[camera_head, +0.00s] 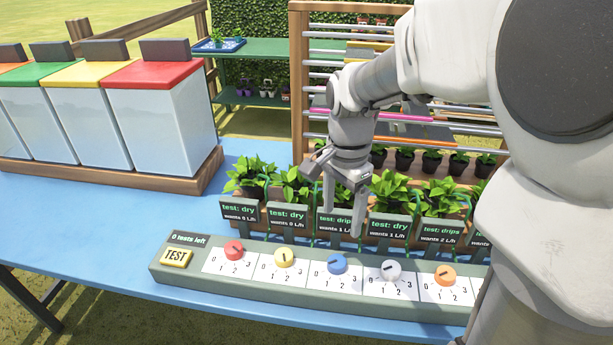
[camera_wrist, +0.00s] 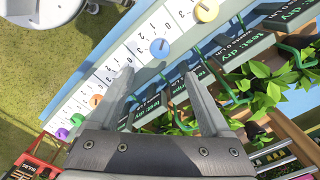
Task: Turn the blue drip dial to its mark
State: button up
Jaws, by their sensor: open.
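The blue dial (camera_head: 337,263) is the third knob from the left on the grey-green control panel (camera_head: 180,278). A dark pointer line crosses its top; 0, 1, 2 and 3 are printed around it. I cannot tell exactly which number the pointer meets. In the wrist view the blue dial (camera_wrist: 160,47) lies beyond the fingertips, between and ahead of them. My gripper (camera_head: 344,220) is open and empty, pointing down above and behind the dial, apart from it; it also shows in the wrist view (camera_wrist: 160,82). The sign (camera_head: 334,224) behind the dial is partly covered by my gripper.
Red (camera_head: 233,248), yellow (camera_head: 284,257), white (camera_head: 390,270) and orange (camera_head: 445,275) dials flank the blue one. A yellow TEST button (camera_head: 176,258) is at the left under "0 tests left". Signs and potted plants (camera_head: 250,175) stand close behind. The blue table (camera_head: 100,225) is clear at left.

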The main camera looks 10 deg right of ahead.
aim_at(337, 260)
notch_tip(337, 260, down, 13)
jog(key=b, duration=0.3)
jog(key=shift+f, duration=0.2)
jog(key=shift+c, duration=0.4)
grip_shut()
